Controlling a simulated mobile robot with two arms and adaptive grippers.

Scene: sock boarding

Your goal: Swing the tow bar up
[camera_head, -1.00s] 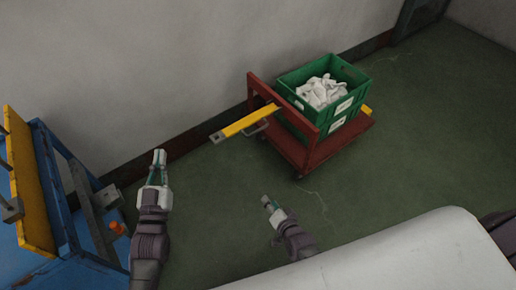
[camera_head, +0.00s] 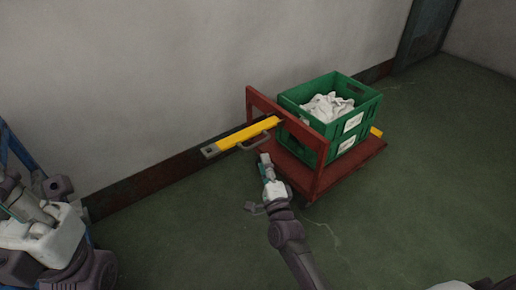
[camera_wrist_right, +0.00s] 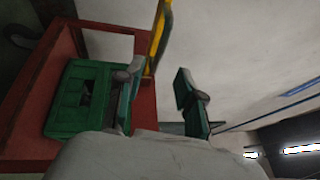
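The yellow tow bar (camera_head: 245,133) sticks out to the left from the red cart (camera_head: 316,180), with a grey tip and a grey loop handle (camera_head: 268,137) on its side. In the right wrist view the yellow bar (camera_wrist_right: 160,35) shows at the top, beyond the fingers. My right gripper (camera_head: 257,183) is open and empty, below the bar and left of the cart, apart from the handle as far as I can tell. In the right wrist view its two fingers (camera_wrist_right: 157,80) stand well apart. My left arm shows at the lower left, but its fingers do not show.
A green crate (camera_head: 310,114) with white socks (camera_head: 327,107) stands on the cart. The wall (camera_head: 160,80) runs close behind the bar and cart. Green floor (camera_head: 400,215) in front and to the right is clear. A blue frame (camera_head: 14,150) stands at the left edge.

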